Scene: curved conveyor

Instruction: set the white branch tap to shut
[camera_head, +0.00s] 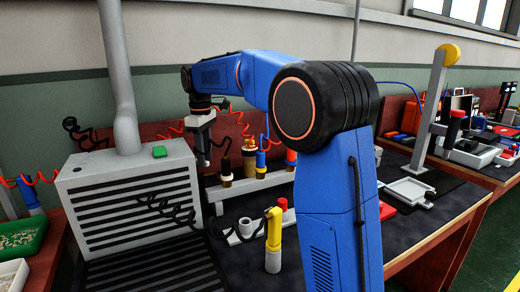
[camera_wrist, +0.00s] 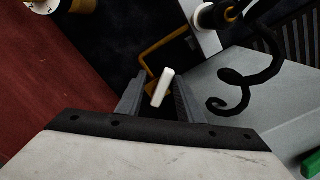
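In the wrist view a short white lever (camera_wrist: 162,88), which looks like the white branch tap, shows between the fingers of my gripper (camera_wrist: 157,80). It stands slightly slanted, beside a bent orange-yellow pipe (camera_wrist: 153,49). The fingers are apart on either side of the lever, with dark gaps visible. I cannot tell how far beyond the fingertips the lever lies. In the head view my gripper (camera_head: 203,158) points down above the back of the bench, beside the grey grille box. I cannot make out the tap there.
The grey grille box (camera_head: 125,200) with a green block (camera_head: 160,152) on top stands left of my gripper. A white rail (camera_head: 245,187) with several coloured fittings is to the right. A yellow-and-white upright piece (camera_head: 273,245) stands in front. A black coiled cable (camera_wrist: 245,80) hangs close by.

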